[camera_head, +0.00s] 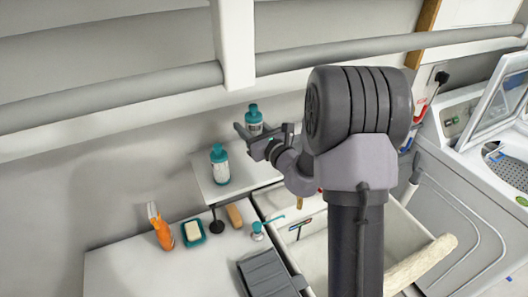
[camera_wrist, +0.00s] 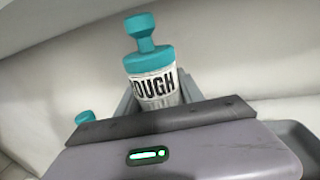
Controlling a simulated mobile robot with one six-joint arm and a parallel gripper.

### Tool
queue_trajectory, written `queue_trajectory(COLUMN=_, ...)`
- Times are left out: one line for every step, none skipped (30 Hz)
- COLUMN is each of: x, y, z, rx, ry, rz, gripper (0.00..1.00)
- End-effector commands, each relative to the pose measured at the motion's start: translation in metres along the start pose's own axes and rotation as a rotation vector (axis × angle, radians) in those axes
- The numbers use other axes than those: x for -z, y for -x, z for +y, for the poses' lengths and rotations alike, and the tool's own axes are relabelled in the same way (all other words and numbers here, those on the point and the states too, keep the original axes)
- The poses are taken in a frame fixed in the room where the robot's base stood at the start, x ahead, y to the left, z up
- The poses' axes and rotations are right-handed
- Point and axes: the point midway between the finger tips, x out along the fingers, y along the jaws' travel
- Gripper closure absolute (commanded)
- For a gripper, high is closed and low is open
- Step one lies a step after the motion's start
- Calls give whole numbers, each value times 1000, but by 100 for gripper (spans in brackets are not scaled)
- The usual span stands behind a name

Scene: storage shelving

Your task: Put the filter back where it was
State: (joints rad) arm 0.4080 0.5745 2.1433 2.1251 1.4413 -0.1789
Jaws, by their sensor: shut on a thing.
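A white bottle with a teal top (camera_head: 253,127) is between the fingers of my gripper (camera_head: 263,134), which is shut on it. It stands roughly upright above the back of the small white shelf (camera_head: 242,172); I cannot tell whether its base touches it. In the wrist view the bottle (camera_wrist: 157,88) shows label letters "OUGH", and its lower part is hidden behind the gripper body. A similar teal-topped bottle (camera_head: 220,170) stands on the shelf to the left; its teal top (camera_wrist: 85,117) shows in the wrist view. I cannot make out anything that is clearly a filter.
Below are an orange bottle (camera_head: 162,232), a soap dish (camera_head: 193,235), a brown block (camera_head: 234,216) and a grey ridged item (camera_head: 266,275) on the white counter (camera_head: 125,270). A sink basin (camera_head: 310,252) and a washing machine (camera_head: 455,205) lie right. A grey pipe (camera_head: 350,50) runs above.

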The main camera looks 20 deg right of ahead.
Motion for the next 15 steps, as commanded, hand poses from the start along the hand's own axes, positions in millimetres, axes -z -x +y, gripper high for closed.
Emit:
queue_trajectory(x=19, y=0, z=0, rx=0, ry=-4, rz=4, gripper=100)
queue_trajectory(x=28, y=0, z=0, rx=0, ry=-3, rz=5, gripper=100)
queue_trajectory(x=38, y=0, z=0, rx=0, ry=-4, rz=4, gripper=100)
queue_trajectory(x=44, y=0, z=0, rx=0, ry=-3, rz=4, gripper=100)
queue_trajectory(x=49, y=0, z=0, rx=0, ry=-3, rz=3, gripper=100)
queue_trajectory(x=54, y=0, z=0, rx=0, ry=-2, rz=3, gripper=100)
queue_trajectory(x=57, y=0, z=0, rx=0, ry=-1, rz=3, gripper=100)
queue_trajectory(x=61, y=0, z=0, rx=0, ry=-1, rz=3, gripper=100)
queue_trajectory(x=67, y=0, z=0, rx=0, ry=-2, rz=3, gripper=100)
queue_trajectory(x=73, y=0, z=0, rx=0, ry=-3, rz=3, gripper=100)
queue_trajectory(x=79, y=0, z=0, rx=0, ry=-2, rz=3, gripper=100)
queue_trajectory(x=88, y=0, z=0, rx=0, ry=-3, rz=4, gripper=100)
queue_trajectory(x=93, y=1, z=0, rx=1, ry=-3, rz=3, gripper=100)
queue_trajectory(x=95, y=1, z=0, rx=1, ry=-1, rz=2, gripper=100)
queue_trajectory(x=94, y=0, z=0, rx=1, ry=0, rz=1, gripper=100)
